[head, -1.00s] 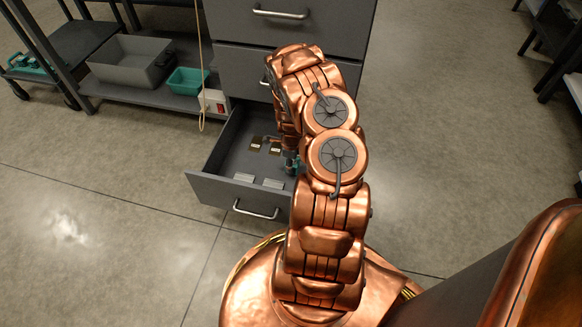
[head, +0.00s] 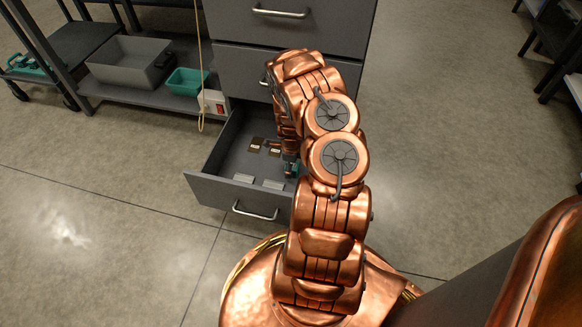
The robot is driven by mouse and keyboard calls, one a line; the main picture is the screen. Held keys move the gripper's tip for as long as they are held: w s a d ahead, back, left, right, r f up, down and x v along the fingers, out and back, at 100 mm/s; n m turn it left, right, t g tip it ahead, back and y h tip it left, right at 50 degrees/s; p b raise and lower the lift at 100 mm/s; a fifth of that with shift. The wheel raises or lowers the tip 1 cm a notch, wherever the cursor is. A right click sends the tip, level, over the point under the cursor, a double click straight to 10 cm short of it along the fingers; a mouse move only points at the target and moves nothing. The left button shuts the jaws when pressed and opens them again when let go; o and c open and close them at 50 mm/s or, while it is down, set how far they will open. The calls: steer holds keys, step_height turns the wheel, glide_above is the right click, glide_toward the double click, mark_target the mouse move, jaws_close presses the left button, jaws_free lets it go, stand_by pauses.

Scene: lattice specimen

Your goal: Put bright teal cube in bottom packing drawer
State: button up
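The bottom packing drawer (head: 214,190) is pulled open at the base of the grey cabinet. My copper arm reaches over its right side, and my gripper (head: 289,160) points down inside or just above the drawer, largely hidden behind my arm. A small teal patch (head: 291,170), which looks like the bright teal cube, shows at the gripper's end, partly covered. I cannot tell whether the fingers are closed on it or whether it touches the drawer floor.
Dark brown packets (head: 256,145) and pale grey blocks (head: 244,178) lie in the drawer. The upper drawers (head: 235,58) are shut. A low shelf at left holds a grey bin (head: 128,66) and a teal bin (head: 187,80). A cord (head: 200,70) hangs beside the cabinet. Floor at left is clear.

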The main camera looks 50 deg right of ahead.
step_height(320, 180, up, 12)
steer(key=p, duration=0.4)
steer(key=s+a+r+n+g, duration=0.1)
steer(key=s+a+r+n, duration=0.1)
steer(key=a+r+n, duration=0.7)
steer(key=s+a+r+n+g, duration=0.15)
steer(key=a+r+n, duration=0.35)
steer(key=a+r, duration=0.8)
steer(key=s+a+r+n, duration=0.4)
steer(key=s+n, duration=0.1)
steer(key=s, duration=0.2)
steer(key=s+a+r+n+g, duration=0.1)
steer(key=s+a+r+n, duration=0.4)
steer(key=s+n, duration=0.1)
steer(key=s+a+r+n, duration=0.4)
steer(key=s+r+n, duration=0.1)
steer(key=s, duration=0.4)
steer(key=shift+a+n, duration=0.4)
